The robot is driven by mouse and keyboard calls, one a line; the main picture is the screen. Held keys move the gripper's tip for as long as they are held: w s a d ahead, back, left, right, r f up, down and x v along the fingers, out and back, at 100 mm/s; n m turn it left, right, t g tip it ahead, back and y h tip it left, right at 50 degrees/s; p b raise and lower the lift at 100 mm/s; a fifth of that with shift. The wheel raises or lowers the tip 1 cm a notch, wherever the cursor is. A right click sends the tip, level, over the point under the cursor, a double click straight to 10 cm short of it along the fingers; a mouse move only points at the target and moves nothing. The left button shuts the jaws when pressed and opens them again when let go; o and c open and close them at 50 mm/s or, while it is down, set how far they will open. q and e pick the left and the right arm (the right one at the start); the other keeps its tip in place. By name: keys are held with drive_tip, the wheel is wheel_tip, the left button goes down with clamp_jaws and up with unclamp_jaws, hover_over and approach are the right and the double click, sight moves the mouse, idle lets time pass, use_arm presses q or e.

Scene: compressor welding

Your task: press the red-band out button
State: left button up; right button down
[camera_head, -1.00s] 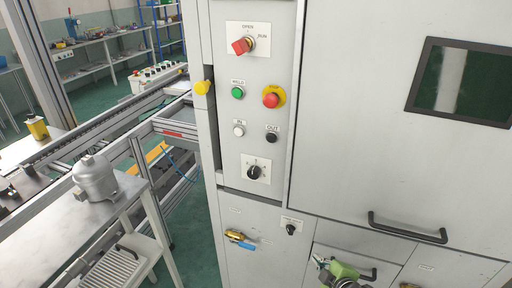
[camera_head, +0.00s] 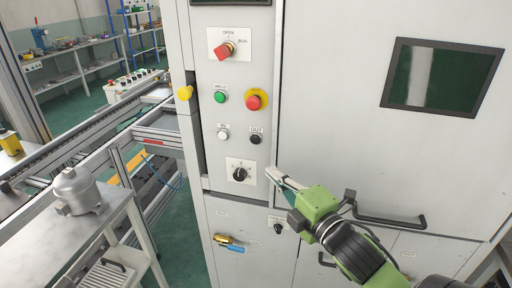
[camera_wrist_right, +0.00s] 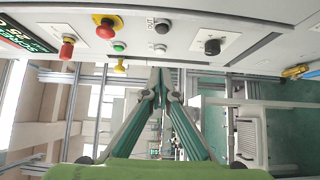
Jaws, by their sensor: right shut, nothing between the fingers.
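The OUT button (camera_head: 256,139) is a small black round button under an "OUT" label on the grey cabinet's control panel. I see no red band on it. It also shows in the right wrist view (camera_wrist_right: 163,27), near the top. My right gripper (camera_head: 270,172) is shut and empty. Its fingertips are below and slightly right of the OUT button in the head view, apart from it. In the right wrist view the closed fingertips (camera_wrist_right: 161,73) lie below the button in the picture. My left gripper is not in view.
Around it are the white IN button (camera_head: 223,134), green WELD button (camera_head: 221,97), red emergency stop (camera_head: 253,102) on yellow, red OPEN/RUN switch (camera_head: 225,50) and black selector (camera_head: 240,174). A door handle (camera_head: 390,219) sticks out at right. A table with a grey compressor (camera_head: 77,191) stands left.

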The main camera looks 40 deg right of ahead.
drive_tip(key=shift+w, duration=0.1)
drive_tip(key=p, duration=0.3)
approach(250, 140)
drive_tip(key=w+a, duration=0.2)
drive_tip(key=w+d, duration=0.1)
drive_tip(key=w+d+p, duration=0.1)
drive_tip(key=w, duration=0.1)
drive_tip(key=shift+w+d+r, duration=0.1)
drive_tip(key=shift+w+d, duration=0.2)
drive_tip(key=shift+d, duration=0.1)
